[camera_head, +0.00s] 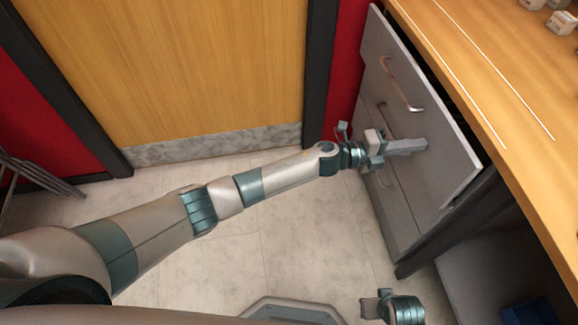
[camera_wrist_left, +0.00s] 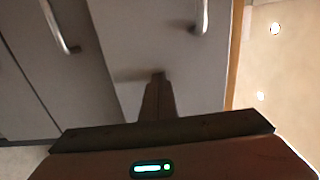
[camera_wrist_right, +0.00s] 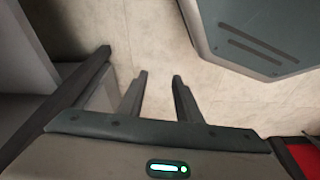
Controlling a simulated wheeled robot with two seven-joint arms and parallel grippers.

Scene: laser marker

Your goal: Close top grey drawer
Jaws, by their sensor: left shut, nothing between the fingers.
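The top grey drawer (camera_head: 430,120) is in the cabinet under the wooden counter in the head view. Its flat front stands out from the cabinet, with a dark gap behind its upper edge. Its curved metal handle (camera_head: 402,97) is on the front. My left gripper (camera_head: 424,145) is shut and empty, its tips at the drawer front, below and right of the handle. In the left wrist view the shut fingers (camera_wrist_left: 158,76) point at the grey front (camera_wrist_left: 140,35); contact is hard to tell. My right gripper (camera_wrist_right: 159,76) is open and empty, over the floor.
Lower grey drawers (camera_head: 400,205) with handles sit beneath the top one. The wooden counter (camera_head: 500,80) runs along the right, with small blocks (camera_head: 562,22) at its far end. A wooden door (camera_head: 170,70) stands at the back left. The tiled floor (camera_head: 230,250) is open.

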